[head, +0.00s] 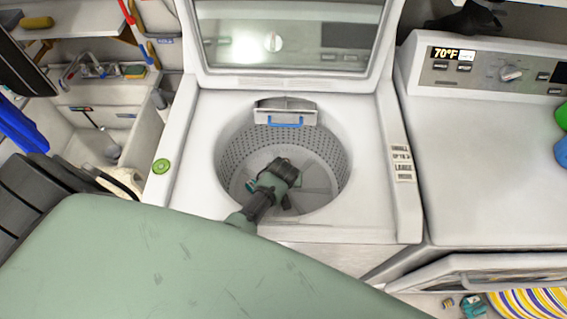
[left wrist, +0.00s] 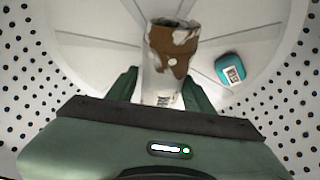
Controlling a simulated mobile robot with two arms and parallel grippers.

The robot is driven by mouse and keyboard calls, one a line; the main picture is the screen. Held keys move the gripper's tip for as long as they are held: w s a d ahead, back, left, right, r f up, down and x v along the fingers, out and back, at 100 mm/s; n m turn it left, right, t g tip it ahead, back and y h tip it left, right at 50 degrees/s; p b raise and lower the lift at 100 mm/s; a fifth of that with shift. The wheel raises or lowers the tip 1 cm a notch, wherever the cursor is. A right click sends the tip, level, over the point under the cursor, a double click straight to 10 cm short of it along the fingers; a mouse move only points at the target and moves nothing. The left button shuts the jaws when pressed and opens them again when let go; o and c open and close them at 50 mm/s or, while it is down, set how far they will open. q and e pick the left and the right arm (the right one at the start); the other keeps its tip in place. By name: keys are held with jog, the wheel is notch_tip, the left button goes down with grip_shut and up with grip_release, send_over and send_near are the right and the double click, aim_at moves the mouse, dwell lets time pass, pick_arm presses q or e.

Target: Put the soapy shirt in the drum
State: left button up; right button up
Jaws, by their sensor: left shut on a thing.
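The washing machine (head: 184,150) stands in the middle of the head view with its lid (head: 285,35) raised. Its perforated round drum (head: 240,140) is open at the top. My left gripper (head: 278,180) is down inside the drum. In the left wrist view my left gripper (left wrist: 162,88) is shut on a rolled, white-and-brown piece (left wrist: 172,50), seemingly the shirt. It is held above the drum's ribbed floor; whether it touches the floor I cannot tell. In the head view the arm hides it. My right gripper is not in view.
A small teal item with a white label (left wrist: 231,69) lies on the drum floor beside the held piece. A grey dispenser with a blue edge (head: 286,112) sits at the drum's back rim. A dryer (head: 480,150) stands right, a sink (head: 105,130) left.

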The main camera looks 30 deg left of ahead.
pick_arm(q)
jog(key=shift+f+b, duration=0.4)
jog(key=shift+f, duration=0.25)
jog(key=o, duration=1.5)
jog(key=shift+s, duration=0.15)
jog(key=shift+r+p, duration=0.35)
jog(key=v, duration=1.2)
jog(key=shift+r+p, duration=0.35)
jog(key=shift+p, duration=0.05)
